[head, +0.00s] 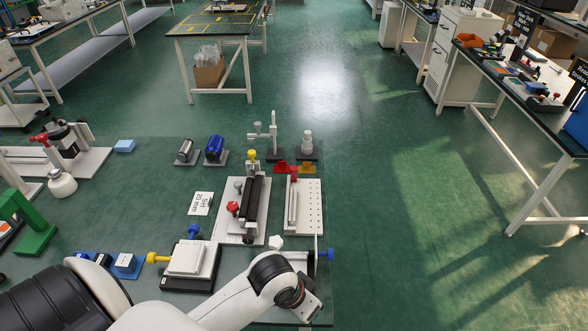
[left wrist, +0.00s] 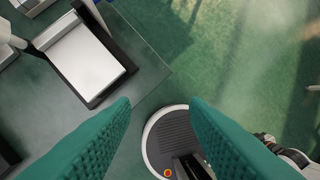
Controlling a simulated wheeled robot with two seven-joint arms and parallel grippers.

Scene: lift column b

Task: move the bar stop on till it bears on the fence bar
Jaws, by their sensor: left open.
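No part is clearly identifiable as the bar stop or the fence bar. In the head view, a white board with holes (head: 313,213) carries a long pale bar (head: 293,206) and a red knob (head: 293,174). Left of it, a white plate holds two dark parallel bars (head: 252,198). Nearer, a black-framed fixture with a blue knob (head: 325,254) is partly hidden by my left arm. My left gripper shows in the left wrist view (left wrist: 160,104), with its teal fingers apart and nothing between them. A white block on a black base (left wrist: 90,58) lies to their upper left.
The left wrist view shows the table's edge (left wrist: 150,88) and floor beyond it.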

